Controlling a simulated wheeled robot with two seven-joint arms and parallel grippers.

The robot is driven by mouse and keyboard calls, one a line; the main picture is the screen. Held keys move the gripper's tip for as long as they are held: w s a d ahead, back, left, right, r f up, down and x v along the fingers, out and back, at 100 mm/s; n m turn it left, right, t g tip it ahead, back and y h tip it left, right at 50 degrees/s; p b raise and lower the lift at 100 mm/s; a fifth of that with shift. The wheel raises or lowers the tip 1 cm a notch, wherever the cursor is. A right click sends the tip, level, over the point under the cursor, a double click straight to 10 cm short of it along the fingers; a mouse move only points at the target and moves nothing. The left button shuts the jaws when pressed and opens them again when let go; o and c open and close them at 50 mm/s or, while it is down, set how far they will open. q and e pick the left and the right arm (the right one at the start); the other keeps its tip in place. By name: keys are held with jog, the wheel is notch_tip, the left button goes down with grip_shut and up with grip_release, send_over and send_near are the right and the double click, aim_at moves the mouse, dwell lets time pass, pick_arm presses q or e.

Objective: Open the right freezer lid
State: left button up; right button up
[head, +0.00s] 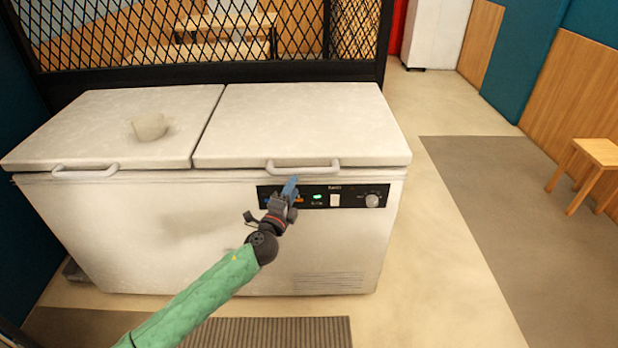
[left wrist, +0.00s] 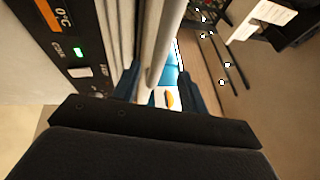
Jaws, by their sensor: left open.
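The white chest freezer has two lids side by side. The right freezer lid (head: 300,122) lies shut, with a white bar handle (head: 303,169) on its front edge. In the left wrist view, the pale handle bar (left wrist: 155,45) runs down toward the space between the blue fingertips (left wrist: 160,85). Whether the fingers touch the bar I cannot tell. My right gripper is in neither view.
The left freezer lid (head: 110,125) is also shut, with a pale bowl-like object (head: 149,127) on it. A dark control panel (head: 335,196) is on the freezer front. A black mesh partition (head: 210,40) stands behind. A wooden stool (head: 597,153) stands far right; the floor between is clear.

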aim_at(300, 174)
pick_arm(q)
jog(key=shift+w+d+r, duration=0.15)
jog(key=shift+w+d, duration=0.05)
jog(key=shift+w, duration=0.25)
jog(key=p+x, duration=0.1)
jog(key=x, duration=0.4)
jog(key=shift+w, duration=0.25)
jog(key=shift+w+d, duration=0.25)
jog(key=shift+w, duration=0.25)
jog(key=shift+c, duration=1.1)
jog(key=c, duration=0.7)
grip_shut()
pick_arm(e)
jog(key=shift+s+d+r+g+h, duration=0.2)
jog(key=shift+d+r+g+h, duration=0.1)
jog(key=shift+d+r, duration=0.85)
